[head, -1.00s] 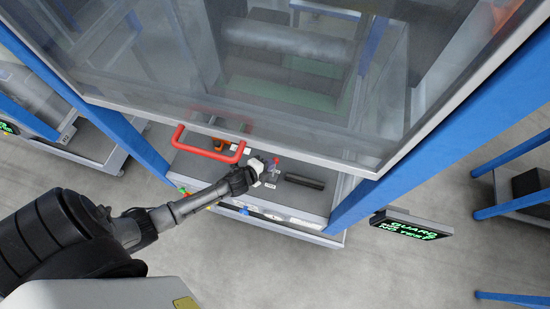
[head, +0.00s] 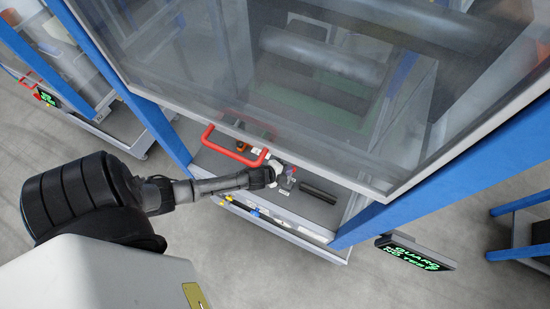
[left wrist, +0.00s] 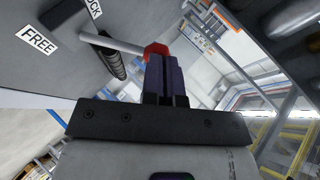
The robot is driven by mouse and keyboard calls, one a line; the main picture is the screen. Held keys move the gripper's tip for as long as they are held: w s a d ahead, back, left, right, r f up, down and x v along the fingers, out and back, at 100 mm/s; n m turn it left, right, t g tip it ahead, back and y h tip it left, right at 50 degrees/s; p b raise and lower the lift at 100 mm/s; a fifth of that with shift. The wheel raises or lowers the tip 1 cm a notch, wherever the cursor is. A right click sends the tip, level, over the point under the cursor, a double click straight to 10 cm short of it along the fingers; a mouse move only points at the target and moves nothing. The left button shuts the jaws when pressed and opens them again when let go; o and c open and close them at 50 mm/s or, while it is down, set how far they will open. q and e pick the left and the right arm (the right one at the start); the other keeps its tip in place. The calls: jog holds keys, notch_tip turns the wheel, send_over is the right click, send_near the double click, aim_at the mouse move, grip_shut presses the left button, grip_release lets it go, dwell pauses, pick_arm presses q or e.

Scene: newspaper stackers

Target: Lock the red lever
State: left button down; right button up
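The red lever (left wrist: 155,49) shows in the left wrist view as a pale rod with a red knob, rising from a grey panel marked FREE (left wrist: 36,40) and LOCK (left wrist: 93,9). My left gripper (left wrist: 167,62) has its dark fingers close together, with the tips right at the knob and partly covering it. I cannot tell whether they touch it. In the head view, my left gripper (head: 283,171) is at the small red-tipped lever (head: 292,169) on the machine's grey deck. My right gripper is not in view.
A red handle (head: 235,150) on the clear guard's lower edge (head: 330,174) is close to my left forearm. A dark bar (head: 319,194) lies right of the lever. A blue post (head: 440,165) and a green-lit sign (head: 415,252) stand to the right.

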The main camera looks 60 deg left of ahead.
pick_arm(q)
jog(key=shift+s+r, duration=0.15)
jog(key=p+v, duration=0.2)
jog(key=v, duration=1.1)
jog(key=shift+s, duration=0.4)
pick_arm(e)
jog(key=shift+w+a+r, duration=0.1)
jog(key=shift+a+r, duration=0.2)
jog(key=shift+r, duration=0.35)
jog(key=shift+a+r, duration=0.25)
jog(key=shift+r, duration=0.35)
pick_arm(q)
jog(key=shift+d, duration=0.1)
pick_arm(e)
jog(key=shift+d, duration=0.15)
